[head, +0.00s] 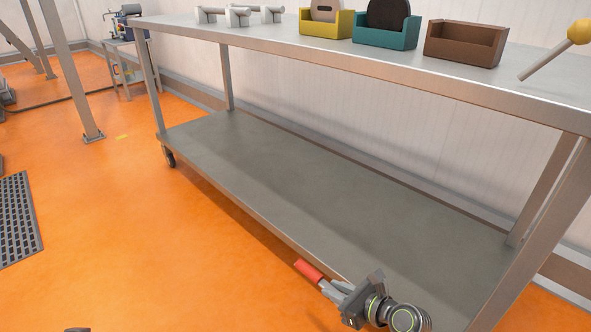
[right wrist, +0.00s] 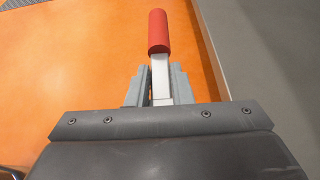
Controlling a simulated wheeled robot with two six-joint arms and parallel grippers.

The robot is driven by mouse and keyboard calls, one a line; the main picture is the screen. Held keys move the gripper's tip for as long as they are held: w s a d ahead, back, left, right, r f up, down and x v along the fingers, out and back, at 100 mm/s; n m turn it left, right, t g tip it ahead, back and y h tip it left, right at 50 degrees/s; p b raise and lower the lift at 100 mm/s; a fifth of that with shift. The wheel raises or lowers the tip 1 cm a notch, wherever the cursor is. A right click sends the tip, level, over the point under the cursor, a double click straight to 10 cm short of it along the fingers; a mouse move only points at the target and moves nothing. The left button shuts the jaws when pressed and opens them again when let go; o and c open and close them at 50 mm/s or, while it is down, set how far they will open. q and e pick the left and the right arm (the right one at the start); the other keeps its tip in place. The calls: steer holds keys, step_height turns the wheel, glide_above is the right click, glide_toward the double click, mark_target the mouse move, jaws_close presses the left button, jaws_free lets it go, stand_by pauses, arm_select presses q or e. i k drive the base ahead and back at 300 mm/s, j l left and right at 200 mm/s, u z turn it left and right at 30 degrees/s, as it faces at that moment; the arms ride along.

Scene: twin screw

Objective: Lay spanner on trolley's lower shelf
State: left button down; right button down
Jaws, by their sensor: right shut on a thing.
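My right gripper (head: 338,290) is shut on the spanner (head: 308,271), low in the head view. The spanner has a red grip that sticks out past the fingers. In the right wrist view, the red grip of the spanner (right wrist: 157,32) and a pale metal shank show between the fingers (right wrist: 160,85); the rest is hidden. The trolley's lower shelf (head: 290,180) is a bare grey metal plate. The spanner is at its near long edge, seen against orange floor in the wrist view, with the shelf (right wrist: 255,45) to its right. My left gripper is not in view.
The trolley's top shelf (head: 390,62) hangs over the lower one and carries a yellow bin (head: 326,24), a teal bin (head: 386,34), a brown bin (head: 465,44) and white fittings (head: 238,15). A trolley leg (head: 540,230) stands right of my gripper. The lower shelf is clear.

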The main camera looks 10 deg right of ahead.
mark_target(327, 234)
steer(key=i+l, duration=0.2)
steer(key=i, duration=0.25)
steer(key=i+l, duration=0.2)
steer(key=i, duration=0.3)
